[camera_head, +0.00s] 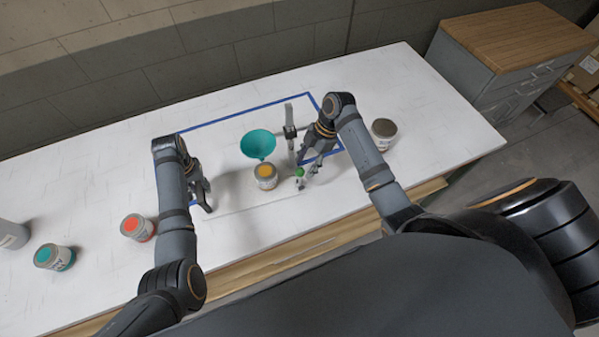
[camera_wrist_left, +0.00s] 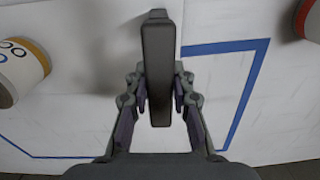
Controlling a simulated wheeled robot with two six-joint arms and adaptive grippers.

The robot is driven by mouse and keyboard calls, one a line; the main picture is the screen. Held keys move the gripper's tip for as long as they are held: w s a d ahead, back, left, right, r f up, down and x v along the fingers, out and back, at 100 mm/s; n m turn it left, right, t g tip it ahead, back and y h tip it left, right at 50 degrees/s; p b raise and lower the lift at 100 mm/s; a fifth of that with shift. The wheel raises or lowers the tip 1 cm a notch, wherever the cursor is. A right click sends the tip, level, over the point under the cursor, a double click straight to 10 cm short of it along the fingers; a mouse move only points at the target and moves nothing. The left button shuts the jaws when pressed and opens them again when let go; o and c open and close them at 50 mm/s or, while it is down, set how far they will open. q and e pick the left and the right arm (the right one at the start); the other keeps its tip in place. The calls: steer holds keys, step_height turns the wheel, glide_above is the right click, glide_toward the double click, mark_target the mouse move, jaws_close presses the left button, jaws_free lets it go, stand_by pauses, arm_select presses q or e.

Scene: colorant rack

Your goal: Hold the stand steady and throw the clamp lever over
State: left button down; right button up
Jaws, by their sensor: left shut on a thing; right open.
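The stand (camera_head: 291,150) is a grey upright post on the table, with a teal funnel (camera_head: 258,144) at its left. A small green knob (camera_head: 299,172), apparently the clamp lever's end, shows low in front of the post. My left gripper (camera_head: 207,197) is left of the stand, its tips partly hidden. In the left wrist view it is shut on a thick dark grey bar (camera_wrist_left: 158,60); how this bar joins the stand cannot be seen. My right gripper (camera_head: 308,176) is open beside the green knob, on its right; contact cannot be told.
A yellow-topped can (camera_head: 266,177) stands below the funnel. A red can (camera_head: 137,227) and a teal can (camera_head: 54,257) stand further left, a grey-topped can (camera_head: 383,133) on the right. Blue tape (camera_head: 240,105) outlines the work area. The table's front edge is close.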

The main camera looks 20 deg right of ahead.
mark_target(300, 175)
steer(key=x, duration=0.6)
jaws_close()
stand_by(0.4)
